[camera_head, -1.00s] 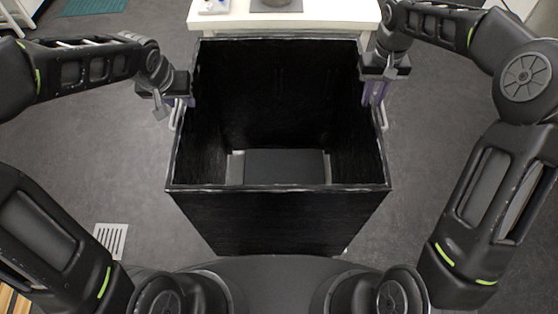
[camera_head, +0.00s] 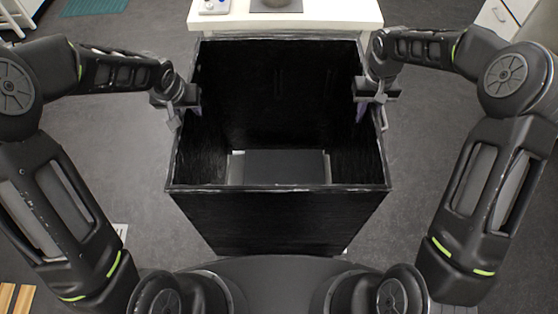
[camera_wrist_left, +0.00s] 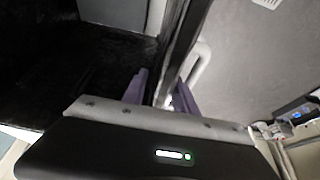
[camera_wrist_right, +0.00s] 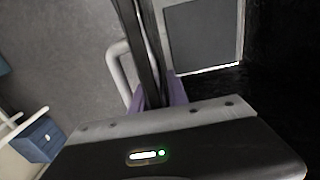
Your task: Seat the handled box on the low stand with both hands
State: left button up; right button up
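The handled box (camera_head: 278,215) is a large black open-topped box in front of me. It has a pale handle on its right side (camera_head: 384,119); the left handle shows in the left wrist view (camera_wrist_left: 201,62). My left gripper (camera_head: 187,108) is at the left rim; its purple fingers straddle the wall in the left wrist view (camera_wrist_left: 160,90). My right gripper (camera_head: 366,106) is at the right rim, its fingers either side of that wall in the right wrist view (camera_wrist_right: 156,95). Both look open, with the fingers close to the walls. I cannot clearly make out the low stand.
White drawers (camera_head: 500,20) are at the back right. The grey floor is clear on both sides of the box.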

jog(key=shift+f, duration=0.25)
pick_arm(q)
jog(key=shift+w+f, duration=0.1)
jog(key=shift+f, duration=0.1)
jog(key=c, duration=0.4)
pick_arm(e)
grip_shut()
pick_arm(q)
grip_shut()
pick_arm(e)
jog(key=shift+r, duration=0.1)
dwell(0.3)
